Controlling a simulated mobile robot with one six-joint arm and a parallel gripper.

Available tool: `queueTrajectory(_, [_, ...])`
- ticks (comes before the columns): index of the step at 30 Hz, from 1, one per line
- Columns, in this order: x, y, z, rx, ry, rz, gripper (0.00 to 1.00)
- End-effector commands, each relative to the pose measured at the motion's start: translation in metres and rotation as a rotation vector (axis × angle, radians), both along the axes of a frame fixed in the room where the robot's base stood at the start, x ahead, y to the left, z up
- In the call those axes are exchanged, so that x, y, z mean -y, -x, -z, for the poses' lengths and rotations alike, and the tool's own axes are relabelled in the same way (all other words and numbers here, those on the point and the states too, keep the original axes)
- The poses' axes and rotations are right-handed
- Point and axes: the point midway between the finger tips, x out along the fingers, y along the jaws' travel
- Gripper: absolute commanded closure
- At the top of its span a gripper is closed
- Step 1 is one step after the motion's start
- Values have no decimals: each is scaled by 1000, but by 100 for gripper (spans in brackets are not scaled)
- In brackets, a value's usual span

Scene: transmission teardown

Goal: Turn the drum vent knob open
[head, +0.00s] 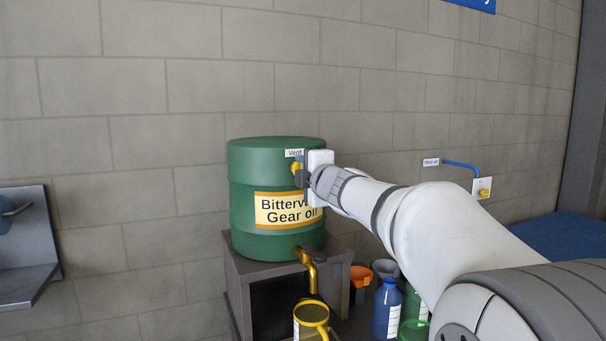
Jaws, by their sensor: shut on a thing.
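A green drum (262,222) with a label reading "Gear oil" stands on a dark stand. A small white "Vent" tag (294,153) is near its upper right. The yellow vent knob (295,168) shows just below the tag. My gripper (300,176) reaches in from the right at the drum's upper side and is shut on the vent knob. The gripper body and wrist hide part of the knob and the right end of the drum's label. The knob's exact turn angle is too small to tell.
A brass tap (308,268) sticks out low on the drum above a yellow jug (311,322). A blue bottle (387,308), an orange funnel (360,276) and green containers stand right of the stand (238,285). A wall shelf (25,284) is at left. A blue pipe (461,164) is at right.

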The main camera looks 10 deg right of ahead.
Motion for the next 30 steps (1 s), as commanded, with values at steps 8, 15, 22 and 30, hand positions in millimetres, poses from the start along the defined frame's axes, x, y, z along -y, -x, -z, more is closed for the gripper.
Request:
queueTrajectory(8, [0, 0, 1, 2, 21, -1, 88])
queueTrajectory(15, [0, 0, 1, 2, 20, -1, 88])
queueTrajectory(22, [0, 0, 1, 3, 19, 0, 48])
queueTrajectory(30, [0, 1, 0, 3, 18, 0, 44])
